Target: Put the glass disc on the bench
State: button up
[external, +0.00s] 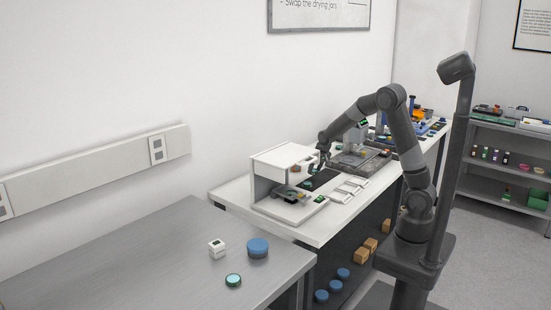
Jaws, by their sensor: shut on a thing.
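A round disc (233,280) with a pale teal glassy face and dark rim lies flat on the grey metal bench (130,270) in the foreground, well away from my gripper. I cannot tell whether the held thing is also a glass disc.
The left of the grey bench is clear. Shelves (510,160) stand far right.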

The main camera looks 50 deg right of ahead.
notch_tip(320, 180, up, 26)
jog(key=r, duration=0.1)
jog(key=w+a+n+y, duration=0.1)
jog(key=w+a+n, duration=0.25)
jog(key=a, duration=1.25)
jog(key=w+a+n+y, duration=0.2)
jog(key=w+a+n, duration=0.15)
jog(key=a, duration=1.25)
jog(key=s+a+n+g+y, duration=0.1)
jog(key=s+a+n, duration=0.35)
jog(key=a, duration=1.05)
jog(key=s+a+n+y, duration=0.1)
jog(key=s+a+n, duration=0.35)
jog(key=a, duration=1.05)
notch_tip(320, 180, down, 19)
jog(key=s+m, duration=0.1)
jog(key=s, duration=0.1)
jog(key=shift+a+r+m, duration=0.2)
jog(key=shift+a+m, duration=0.05)
jog(key=shift+m, duration=0.15)
jog(key=shift+s, duration=0.1)
notch_tip(320, 180, down, 10)
jog(key=shift+r, duration=0.2)
